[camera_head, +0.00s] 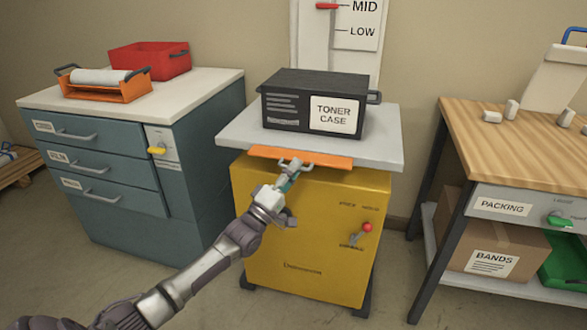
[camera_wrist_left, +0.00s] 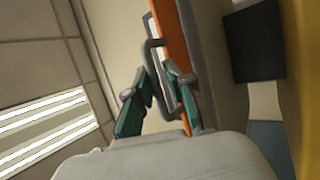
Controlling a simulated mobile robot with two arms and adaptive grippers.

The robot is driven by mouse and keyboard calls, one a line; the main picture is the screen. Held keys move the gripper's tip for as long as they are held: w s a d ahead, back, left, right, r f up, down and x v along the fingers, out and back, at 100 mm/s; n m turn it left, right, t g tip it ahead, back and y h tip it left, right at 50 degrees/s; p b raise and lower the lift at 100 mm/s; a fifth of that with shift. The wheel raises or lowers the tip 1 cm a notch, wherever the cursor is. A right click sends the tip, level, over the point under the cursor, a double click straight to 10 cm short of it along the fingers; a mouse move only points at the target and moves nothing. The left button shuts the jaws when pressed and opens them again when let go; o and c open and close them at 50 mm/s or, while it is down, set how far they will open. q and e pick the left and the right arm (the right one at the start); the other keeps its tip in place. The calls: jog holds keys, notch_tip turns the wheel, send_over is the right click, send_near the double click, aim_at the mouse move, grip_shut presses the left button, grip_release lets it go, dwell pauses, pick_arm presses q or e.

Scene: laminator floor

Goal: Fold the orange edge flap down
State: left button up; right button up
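The orange edge flap (camera_head: 325,160) is a long strip along the front edge of the grey top of the yellow cabinet (camera_head: 310,225). It sticks out from that edge, roughly level with the top; its exact tilt is hard to tell. A grey loop handle (camera_wrist_left: 153,65) stands off the flap (camera_wrist_left: 170,30) in the left wrist view. My left gripper (camera_head: 291,173) is at the middle of the flap. Its teal fingers (camera_wrist_left: 158,85) are closed in on both sides of the handle bar. My right gripper is in neither view.
A black toner case (camera_head: 285,105) stands on the grey top (camera_head: 385,145), behind the flap. A red-knobbed lever (camera_head: 362,235) sits on the cabinet front. A blue drawer unit (camera_head: 120,190) stands left, a wooden bench (camera_head: 500,150) right. Floor shows between them.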

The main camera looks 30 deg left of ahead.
pick_arm(q)
jog(key=shift+r, duration=0.15)
jog(key=v, duration=1.2)
jog(key=shift+f, duration=0.2)
